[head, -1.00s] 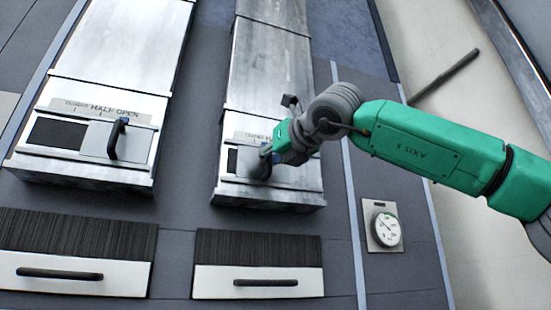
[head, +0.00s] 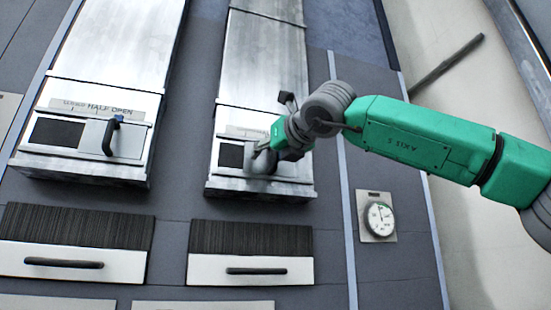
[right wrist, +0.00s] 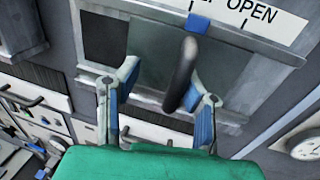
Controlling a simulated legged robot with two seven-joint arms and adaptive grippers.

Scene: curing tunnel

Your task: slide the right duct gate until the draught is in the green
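The right duct gate (right wrist: 153,62) is a grey sliding plate with an upright dark handle (right wrist: 183,72). A dark opening (head: 231,155) shows left of the plate. Its blue pointer (right wrist: 199,22) sits under the scale label (right wrist: 255,15), whose visible part ends in "OPEN". My right gripper (head: 265,155) is at this gate; in the right wrist view (right wrist: 160,108) its fingers are spread, with the handle between them, nearer the right finger. I cannot tell if they touch. The draught gauge (head: 380,218) has a green arc near the top; its needle is too small to read surely. My left gripper is not in view.
The left duct gate (head: 126,138) has its own handle and scale. Drawers with dark handles (head: 257,270) lie below both ducts. The gauge plate is on the wall right of the right duct, below my right arm.

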